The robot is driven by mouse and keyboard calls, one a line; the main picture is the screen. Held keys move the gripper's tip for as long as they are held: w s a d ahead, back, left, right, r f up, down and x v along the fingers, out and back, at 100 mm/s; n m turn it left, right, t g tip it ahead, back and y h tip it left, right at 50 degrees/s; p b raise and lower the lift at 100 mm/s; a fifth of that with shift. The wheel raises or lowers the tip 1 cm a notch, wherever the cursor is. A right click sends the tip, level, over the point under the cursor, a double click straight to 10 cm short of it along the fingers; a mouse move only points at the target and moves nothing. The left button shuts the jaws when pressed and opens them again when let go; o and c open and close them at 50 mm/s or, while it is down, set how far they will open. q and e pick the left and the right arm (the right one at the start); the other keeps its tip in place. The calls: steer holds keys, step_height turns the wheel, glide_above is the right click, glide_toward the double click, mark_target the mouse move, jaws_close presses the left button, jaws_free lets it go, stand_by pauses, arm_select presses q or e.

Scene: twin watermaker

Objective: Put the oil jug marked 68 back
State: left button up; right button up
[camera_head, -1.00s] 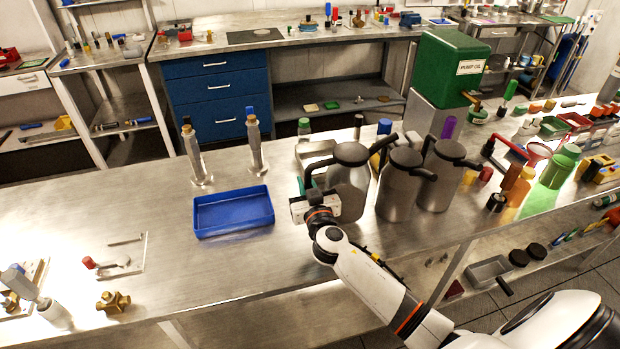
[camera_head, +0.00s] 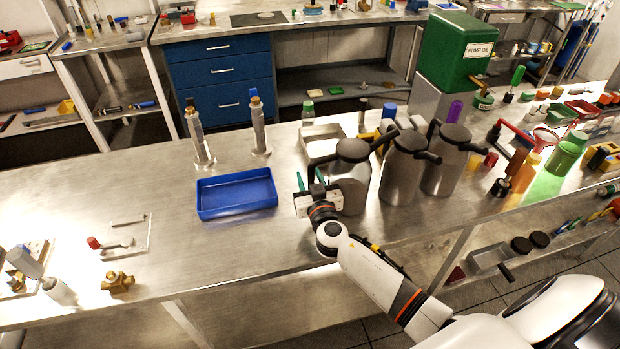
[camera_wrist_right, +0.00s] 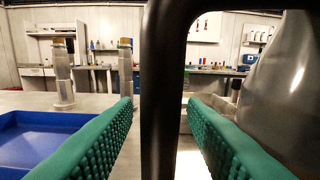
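The leftmost grey oil jug (camera_head: 352,186), with a black lid and handle, appears to stand upright at the near edge of the bench (camera_head: 245,245). Two similar jugs stand to its right, a middle one (camera_head: 402,180) and a right one (camera_head: 444,170). No number is legible on any of them. My right gripper (camera_head: 311,184) is at the left side of the leftmost jug. In the wrist view its green fingers are apart, with the black handle (camera_wrist_right: 162,90) between them and the jug's body (camera_wrist_right: 285,85) at right. The left gripper is out of view.
A blue tray (camera_head: 237,207) and two upright metal cylinders (camera_head: 199,145) stand left of the jugs. A metal tray (camera_head: 322,136) and bottles stand behind. A green pump-oil tank (camera_head: 450,55) is at the back right.

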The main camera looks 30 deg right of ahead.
steer(key=b+v, duration=0.3)
steer(key=v, duration=0.9)
steer(key=shift+d, duration=0.1)
